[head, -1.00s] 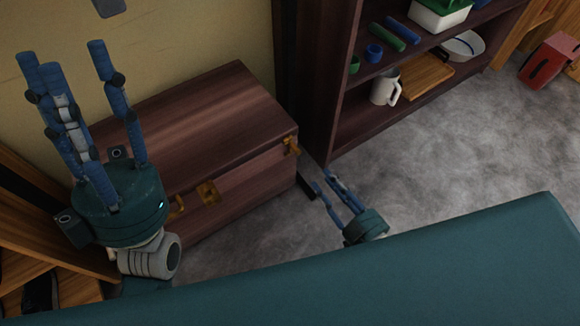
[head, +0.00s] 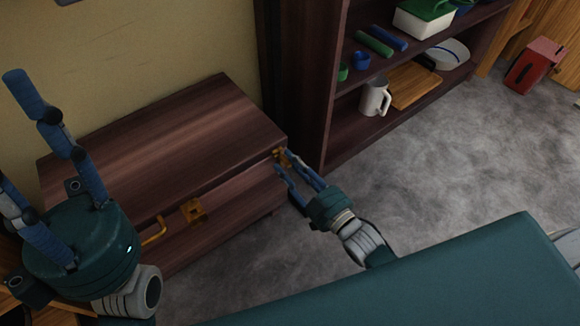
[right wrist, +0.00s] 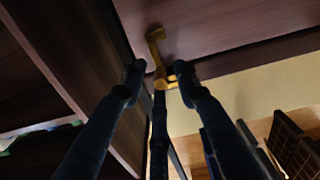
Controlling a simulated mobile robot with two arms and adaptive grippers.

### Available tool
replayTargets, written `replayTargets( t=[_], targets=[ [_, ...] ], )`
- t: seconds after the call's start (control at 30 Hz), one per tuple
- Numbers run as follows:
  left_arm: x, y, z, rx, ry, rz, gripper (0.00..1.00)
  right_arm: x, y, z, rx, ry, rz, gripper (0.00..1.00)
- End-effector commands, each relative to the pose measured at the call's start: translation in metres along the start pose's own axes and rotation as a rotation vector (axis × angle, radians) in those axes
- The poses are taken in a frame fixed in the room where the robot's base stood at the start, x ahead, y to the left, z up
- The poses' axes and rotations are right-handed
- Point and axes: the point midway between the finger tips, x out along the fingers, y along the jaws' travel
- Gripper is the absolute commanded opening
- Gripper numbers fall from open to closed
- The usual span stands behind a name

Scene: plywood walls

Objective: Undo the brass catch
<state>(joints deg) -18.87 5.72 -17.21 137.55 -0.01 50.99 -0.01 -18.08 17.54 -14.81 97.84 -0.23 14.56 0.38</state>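A dark wooden chest (head: 160,130) stands against the wall with its lid down. A brass catch (head: 279,153) sits at the right end of its front seam. In the right wrist view the catch (right wrist: 156,42) is a bar with a wider lower end. My right gripper (head: 283,162) is at the catch; in the wrist view its fingertips (right wrist: 159,76) are spread on either side of the catch's lower end. Contact cannot be told. My left gripper (head: 10,130) is open and empty at the left, nearer the camera than the chest, its fingertips partly cut off.
A brass plate (head: 194,210) and a brass handle (head: 154,231) are on the chest front. A shelf unit (head: 345,128) with a white mug (head: 373,98) stands close to the chest's right.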

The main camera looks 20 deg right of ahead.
Motion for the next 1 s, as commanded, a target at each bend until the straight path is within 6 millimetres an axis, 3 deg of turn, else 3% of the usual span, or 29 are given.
replayTargets(
  t=[0.27,0.43,1.0],
  targets=[
    [-0.0001,0.0001,0.0006,0.000,-0.002,0.000,0.42,0.0019,-0.0002,-0.0002,0.000,-0.001,0.000,0.31],
    [0.0000,0.0001,0.0005,0.000,-0.002,0.000,0.42,0.0017,-0.0002,-0.0001,0.000,0.000,0.000,0.00],
    [0.0056,-0.0004,-0.0039,-0.001,0.001,-0.005,0.42,0.0013,0.0032,0.0006,0.076,-0.002,-0.002,0.00]
  ],
)
